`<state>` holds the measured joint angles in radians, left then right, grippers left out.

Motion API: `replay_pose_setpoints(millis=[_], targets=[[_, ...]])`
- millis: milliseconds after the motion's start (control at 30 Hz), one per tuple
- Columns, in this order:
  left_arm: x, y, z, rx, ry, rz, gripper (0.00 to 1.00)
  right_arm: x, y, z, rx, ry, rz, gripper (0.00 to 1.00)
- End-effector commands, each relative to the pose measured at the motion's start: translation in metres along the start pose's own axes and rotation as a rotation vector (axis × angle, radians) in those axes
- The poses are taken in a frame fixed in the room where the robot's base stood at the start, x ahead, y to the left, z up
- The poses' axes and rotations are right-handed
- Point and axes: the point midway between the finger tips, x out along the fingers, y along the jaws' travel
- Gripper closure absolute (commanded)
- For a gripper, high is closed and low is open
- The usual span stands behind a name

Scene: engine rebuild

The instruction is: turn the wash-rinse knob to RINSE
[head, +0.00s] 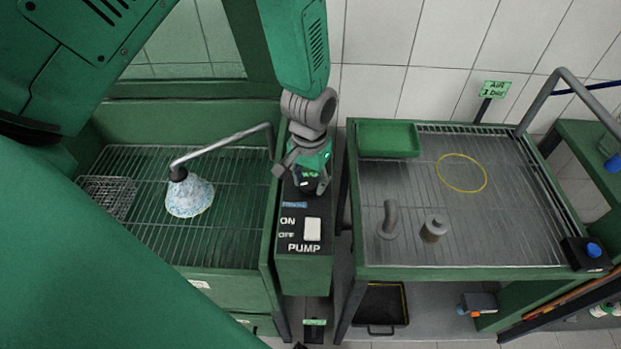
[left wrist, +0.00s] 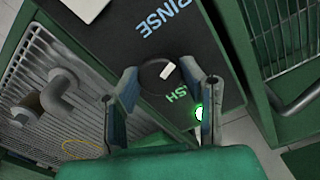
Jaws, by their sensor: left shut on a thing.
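The black wash-rinse knob (left wrist: 152,78) sits on the dark panel (left wrist: 195,45) of the pump box. Its white pointer mark (left wrist: 167,71) is on the right side of the knob in the left wrist view, slanting up to the right. The RINSE label (left wrist: 162,17) is above the knob there. The WASH label (left wrist: 172,100) is below it, partly hidden. My left gripper (left wrist: 167,82) is shut on the knob, one finger on each side. In the head view my left gripper (head: 305,172) reaches down to the top of the pump box and hides the knob. My right gripper is not in view.
The white PUMP switch (head: 312,229) is just in front of the gripper. A wash basin with a rack (head: 230,225) and a spout over a blue-white spray (head: 190,198) is at left. A metal table (head: 480,230) with a green tray (head: 388,139) and grey parts is at right.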

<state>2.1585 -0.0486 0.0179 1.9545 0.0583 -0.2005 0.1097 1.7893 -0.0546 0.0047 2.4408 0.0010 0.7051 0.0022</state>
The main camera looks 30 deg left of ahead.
Motion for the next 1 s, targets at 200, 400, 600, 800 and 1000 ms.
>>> replay_pose_setpoints(millis=[200, 400, 600, 800, 1000], targets=[[-0.001, 0.000, -0.002, -0.013, 0.006, 0.001, 0.94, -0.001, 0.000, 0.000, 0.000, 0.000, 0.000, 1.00], [0.000, 0.000, -0.002, -0.014, 0.005, 0.001, 0.94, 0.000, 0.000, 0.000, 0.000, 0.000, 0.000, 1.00], [0.000, 0.000, -0.001, -0.013, 0.003, 0.001, 0.44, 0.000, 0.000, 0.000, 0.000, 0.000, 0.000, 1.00], [0.000, 0.000, 0.000, -0.013, 0.002, 0.001, 0.44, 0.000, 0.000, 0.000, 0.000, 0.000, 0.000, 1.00], [-0.013, 0.000, -0.001, -0.012, 0.004, 0.001, 0.44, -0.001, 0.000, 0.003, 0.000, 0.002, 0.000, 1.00]])
